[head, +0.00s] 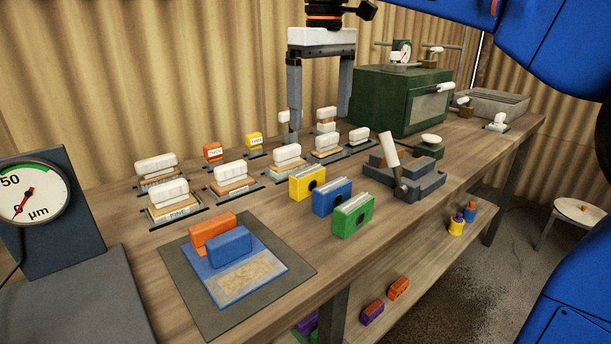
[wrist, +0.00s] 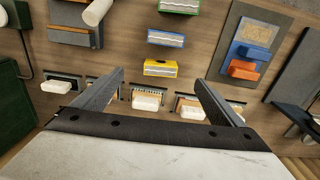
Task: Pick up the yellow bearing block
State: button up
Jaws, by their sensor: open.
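The yellow bearing block (head: 308,182) stands on the wooden bench, with a dark round bore in its face. It is the nearest to the wall in a row with the blue block (head: 332,197) and the green block (head: 353,216). My gripper (head: 318,122) is open and empty, pointing down above the back of the bench, behind the yellow block. In the wrist view the yellow block (wrist: 160,68) lies just beyond the gap between my fingertips (wrist: 161,79), apart from both.
White-handled pieces on dark trays (head: 171,205) line the bench behind the blocks. A grey fixture with a white lever (head: 390,150) stands right of them. A blue plate (head: 262,270) with orange and blue blocks lies front left. A green oven (head: 370,98) stands at the back.

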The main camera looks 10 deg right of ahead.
aim_at(308, 171)
jog(key=shift+n, duration=0.3)
jog(key=f, duration=0.5)
jog(key=w+a+f, duration=0.1)
jog(key=f, duration=0.4)
jog(key=w+a+f, duration=0.1)
jog(key=f, duration=0.4)
jog(key=shift+w+a+f, duration=0.15)
jog(key=shift+w+f, duration=0.1)
jog(key=shift+f, duration=0.15)
jog(key=c, duration=1.5)
